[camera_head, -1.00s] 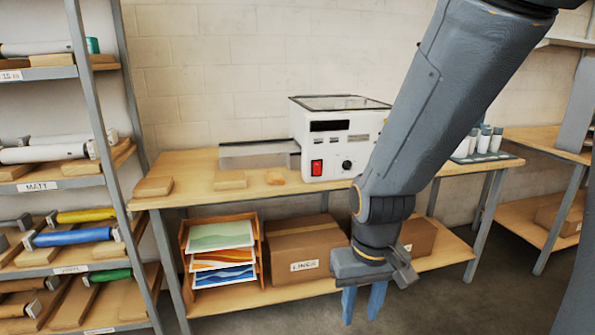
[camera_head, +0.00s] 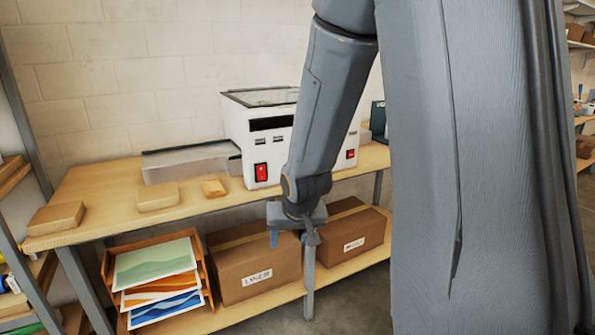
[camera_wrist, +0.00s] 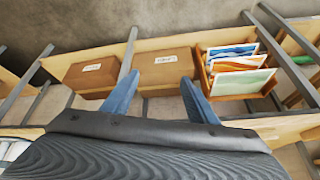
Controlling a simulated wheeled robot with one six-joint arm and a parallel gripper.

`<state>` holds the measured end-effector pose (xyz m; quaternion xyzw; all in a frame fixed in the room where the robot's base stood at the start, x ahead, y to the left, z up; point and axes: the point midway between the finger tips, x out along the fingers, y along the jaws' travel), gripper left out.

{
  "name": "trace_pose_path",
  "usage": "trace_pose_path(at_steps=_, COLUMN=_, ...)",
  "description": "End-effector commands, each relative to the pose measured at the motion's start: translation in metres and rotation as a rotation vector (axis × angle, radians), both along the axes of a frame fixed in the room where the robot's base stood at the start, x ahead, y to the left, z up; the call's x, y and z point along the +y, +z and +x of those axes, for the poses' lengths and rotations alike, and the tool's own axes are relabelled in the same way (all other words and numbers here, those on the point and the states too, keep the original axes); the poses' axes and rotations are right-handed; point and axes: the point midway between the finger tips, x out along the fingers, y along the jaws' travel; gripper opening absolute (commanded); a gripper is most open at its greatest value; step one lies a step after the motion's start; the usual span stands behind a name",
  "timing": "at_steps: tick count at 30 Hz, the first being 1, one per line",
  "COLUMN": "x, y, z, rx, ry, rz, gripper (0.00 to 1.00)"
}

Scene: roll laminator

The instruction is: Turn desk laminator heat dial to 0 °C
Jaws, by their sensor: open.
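The white desk laminator (camera_head: 236,122) stands on the wooden bench in the head view, with a dark display slot and a red switch (camera_head: 261,172) on its front. A second red switch (camera_head: 350,154) shows to the right of my arm. My arm crosses the laminator's front, and the heat dial cannot be seen. My gripper (camera_head: 291,243) points down, in front of and below the bench top, apart from the laminator. In the wrist view my gripper (camera_wrist: 160,78) has its two blue fingers spread with nothing between them. The dial is not identifiable in the wrist view.
Wooden blocks (camera_head: 57,217) lie on the bench top (camera_head: 105,182) left of the laminator. On the lower shelf are a paper tray (camera_head: 108,262) and cardboard boxes (camera_head: 255,262); the boxes also show in the wrist view (camera_wrist: 165,67). Bare floor shows below.

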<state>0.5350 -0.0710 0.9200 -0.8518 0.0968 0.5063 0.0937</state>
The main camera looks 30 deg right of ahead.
Motion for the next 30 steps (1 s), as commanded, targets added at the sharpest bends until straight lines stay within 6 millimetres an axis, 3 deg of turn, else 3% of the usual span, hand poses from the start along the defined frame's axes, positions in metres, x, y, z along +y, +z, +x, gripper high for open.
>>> trace_pose_path(at_steps=1, x=-0.021, y=-0.006, z=0.034, rx=-0.095, ry=-0.056, rz=0.018, gripper=0.53)
trace_pose_path(at_steps=3, x=-0.046, y=-0.004, z=0.078, rx=-0.239, ry=-0.119, rz=0.057, gripper=0.53)
trace_pose_path(at_steps=6, x=-0.080, y=0.004, z=0.131, rx=-0.443, ry=-0.188, rz=0.135, gripper=0.53)
trace_pose_path(at_steps=10, x=-0.119, y=0.017, z=0.179, rx=-0.687, ry=-0.242, rz=0.272, gripper=0.53)
trace_pose_path(at_steps=15, x=-0.155, y=0.033, z=0.207, rx=-0.916, ry=-0.257, rz=0.458, gripper=0.53)
trace_pose_path(at_steps=19, x=-0.169, y=0.043, z=0.212, rx=-1.013, ry=-0.249, rz=0.557, gripper=0.53)
trace_pose_path(at_steps=25, x=-0.173, y=0.049, z=0.221, rx=-1.058, ry=-0.238, rz=0.608, gripper=0.53)
trace_pose_path(at_steps=30, x=-0.171, y=0.049, z=0.245, rx=-1.058, ry=-0.237, rz=0.609, gripper=0.53)
